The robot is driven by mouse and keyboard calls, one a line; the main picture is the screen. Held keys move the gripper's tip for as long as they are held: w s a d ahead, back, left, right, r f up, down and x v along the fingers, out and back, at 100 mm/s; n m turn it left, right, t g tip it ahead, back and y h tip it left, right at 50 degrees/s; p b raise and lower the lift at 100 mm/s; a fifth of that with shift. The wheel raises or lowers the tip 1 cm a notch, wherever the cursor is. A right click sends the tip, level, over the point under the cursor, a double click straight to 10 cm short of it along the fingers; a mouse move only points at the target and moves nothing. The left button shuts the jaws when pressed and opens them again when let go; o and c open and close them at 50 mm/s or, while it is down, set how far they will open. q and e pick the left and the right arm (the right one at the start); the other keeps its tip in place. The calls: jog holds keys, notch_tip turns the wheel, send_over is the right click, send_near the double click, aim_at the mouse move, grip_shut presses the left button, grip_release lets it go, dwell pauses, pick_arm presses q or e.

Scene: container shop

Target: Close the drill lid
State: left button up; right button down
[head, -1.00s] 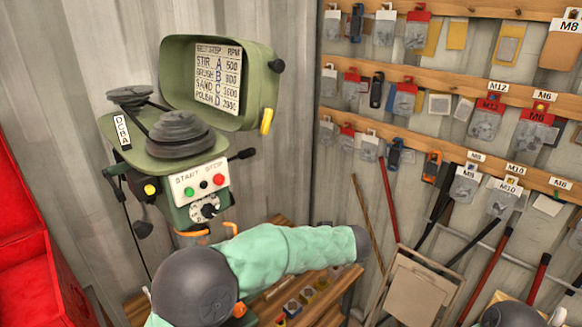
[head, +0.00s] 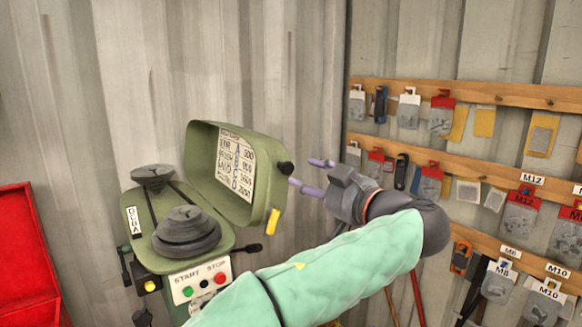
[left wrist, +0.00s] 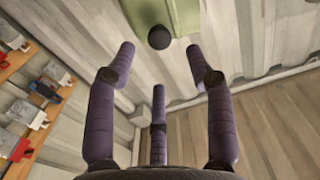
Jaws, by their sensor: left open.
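The green drill lid (head: 205,165) stands open, tilted up behind the drill's pulleys, with a speed table inside it. A black knob (head: 286,168) and a yellow latch (head: 273,222) sit on its right edge. My left gripper (head: 310,176) is open and empty just right of the lid, its purple fingers pointing left toward the knob. In the left wrist view, the knob (left wrist: 159,37) and part of the green lid (left wrist: 180,14) lie ahead of the spread fingers, apart from them. My right gripper is not in view.
The stepped grey pulleys (head: 187,232) stand uncovered on the drill head. Below is a panel (head: 200,281) with start and stop buttons. A red box (head: 28,255) stands at the left.

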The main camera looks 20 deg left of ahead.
aim_at(289, 171)
pick_arm(q)
jog(key=p+x, duration=0.1)
jog(key=x, duration=0.6)
jog(key=shift+w+p, duration=0.2)
jog(key=shift+p, duration=0.2)
grip_shut()
